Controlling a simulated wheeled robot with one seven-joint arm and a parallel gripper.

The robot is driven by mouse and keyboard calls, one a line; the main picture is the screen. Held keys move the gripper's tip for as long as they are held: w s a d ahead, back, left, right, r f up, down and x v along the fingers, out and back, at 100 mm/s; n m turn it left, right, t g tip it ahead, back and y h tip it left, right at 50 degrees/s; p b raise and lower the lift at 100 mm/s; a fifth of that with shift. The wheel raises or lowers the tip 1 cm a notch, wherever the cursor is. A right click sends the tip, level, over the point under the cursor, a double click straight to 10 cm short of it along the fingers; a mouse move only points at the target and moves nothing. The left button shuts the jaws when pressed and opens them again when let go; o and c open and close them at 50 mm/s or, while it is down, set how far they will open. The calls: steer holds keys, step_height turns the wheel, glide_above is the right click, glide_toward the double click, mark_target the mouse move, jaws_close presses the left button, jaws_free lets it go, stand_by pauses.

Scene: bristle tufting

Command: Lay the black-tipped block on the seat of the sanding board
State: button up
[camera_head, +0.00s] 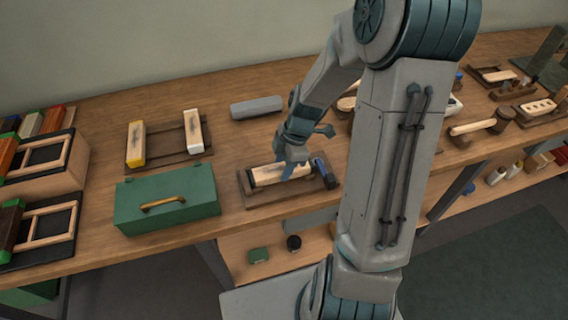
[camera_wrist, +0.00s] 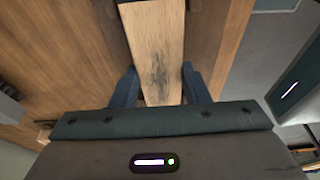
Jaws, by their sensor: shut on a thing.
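In the wrist view my gripper (camera_wrist: 158,88) has a blue finger on each side of the pale block (camera_wrist: 155,45), which shows a dark smudge. Whether the block touches the seat is hard to tell. A dark blue part (camera_head: 325,172) stands at the board's right end.
A green box (camera_head: 190,207) with a brass handle stands left of the board, near the front edge. A grey block (camera_head: 257,107) lies behind. Another rack (camera_head: 165,157) holds yellow-ended and white-ended blocks.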

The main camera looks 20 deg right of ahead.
steer(key=shift+f, duration=0.15)
steer(key=o, duration=1.6)
steer(key=shift+c, duration=0.2)
steer(key=shift+p+v, duration=3)
steer(key=shift+v, duration=1.05)
steer(key=s+a+r+m+t+h, duration=0.2)
steer(key=s+r+m+t+h, duration=0.1)
steer(key=s+r+m, duration=1.1)
step_height(320, 180, up, 2)
steer(key=m, duration=0.4)
steer(key=shift+s+a, duration=0.25)
steer(key=shift+a, duration=0.05)
